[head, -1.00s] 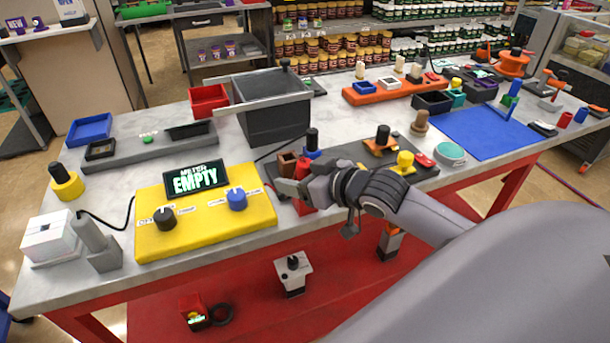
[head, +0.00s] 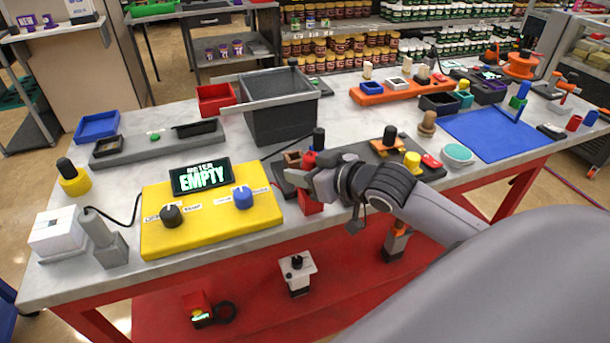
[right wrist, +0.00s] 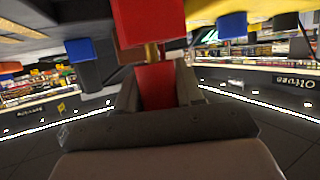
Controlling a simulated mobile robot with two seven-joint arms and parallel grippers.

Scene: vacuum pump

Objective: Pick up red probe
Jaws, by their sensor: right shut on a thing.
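The red probe (head: 308,204) stands upright at the front edge of the table, beside the dark plate right of the yellow meter panel (head: 215,222). My right gripper (head: 308,182) reaches in from the right and is shut around it. Red shows above and below the fingers, and the gripper hides the middle part. In the right wrist view the red probe (right wrist: 155,85) sits between the two fingers (right wrist: 157,95), with a wider red block part beyond. I cannot tell whether the probe is clear of its support. My left gripper is not in view.
A brown open box (head: 292,158) and a black knob (head: 319,138) are close behind the gripper. A grey bin (head: 280,120) stands further back. Orange, yellow and red parts (head: 412,163) lie to the right. A blue mat (head: 490,133) is at the far right.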

